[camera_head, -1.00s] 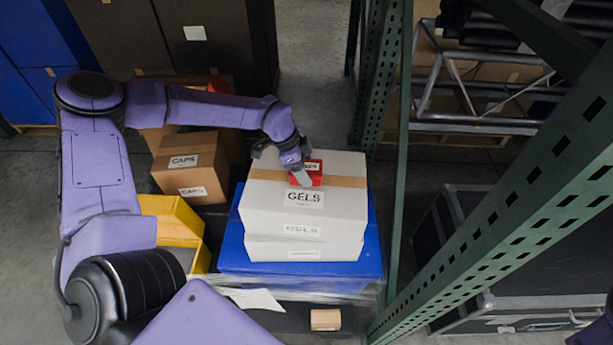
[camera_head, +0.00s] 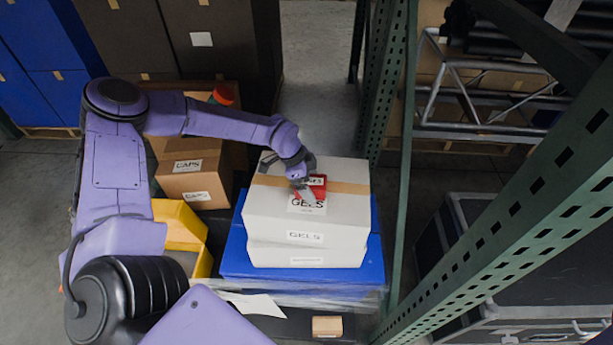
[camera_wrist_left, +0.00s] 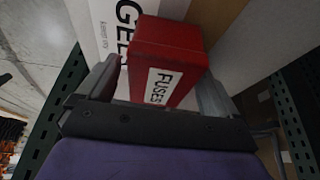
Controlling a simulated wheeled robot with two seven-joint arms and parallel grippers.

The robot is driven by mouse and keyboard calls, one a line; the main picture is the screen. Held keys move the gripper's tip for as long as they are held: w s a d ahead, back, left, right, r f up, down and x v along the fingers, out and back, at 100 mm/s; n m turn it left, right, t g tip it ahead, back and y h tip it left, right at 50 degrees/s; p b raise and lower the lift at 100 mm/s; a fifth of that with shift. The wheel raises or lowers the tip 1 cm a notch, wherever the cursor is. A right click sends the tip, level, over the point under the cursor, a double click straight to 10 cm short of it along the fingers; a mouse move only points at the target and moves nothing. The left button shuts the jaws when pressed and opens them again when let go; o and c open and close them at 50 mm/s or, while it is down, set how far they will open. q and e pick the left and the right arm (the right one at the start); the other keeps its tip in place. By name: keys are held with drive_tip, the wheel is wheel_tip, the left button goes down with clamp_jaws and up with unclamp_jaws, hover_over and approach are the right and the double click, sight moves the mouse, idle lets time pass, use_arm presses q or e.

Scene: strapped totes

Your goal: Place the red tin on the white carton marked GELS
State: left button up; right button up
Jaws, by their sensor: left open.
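The red tin (camera_head: 319,182), with a white label, is over the top of the white carton marked GELS (camera_head: 345,205) and overlaps the upper edge of its label. In the left wrist view the red tin (camera_wrist_left: 167,48) reads FUSES. My left gripper (camera_head: 306,186) is at the tin, open, with a finger on either side of it. The fingers of my left gripper (camera_wrist_left: 158,78) show apart in the wrist view, with gaps beside the tin. The tin's underside is hidden, so I cannot tell whether it touches the carton. My right gripper is out of view.
The white carton stands on a blue box (camera_head: 232,262). Brown CAPS cartons (camera_head: 185,183) and a yellow bin (camera_head: 178,215) are to its left. A green rack upright (camera_head: 388,90) rises close on the right. A small brown box (camera_head: 327,325) lies in front.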

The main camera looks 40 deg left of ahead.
use_arm(q)
drive_tip(key=v, duration=1.2)
drive_tip(key=shift+s+f, duration=0.15)
drive_tip(key=shift+s, duration=0.05)
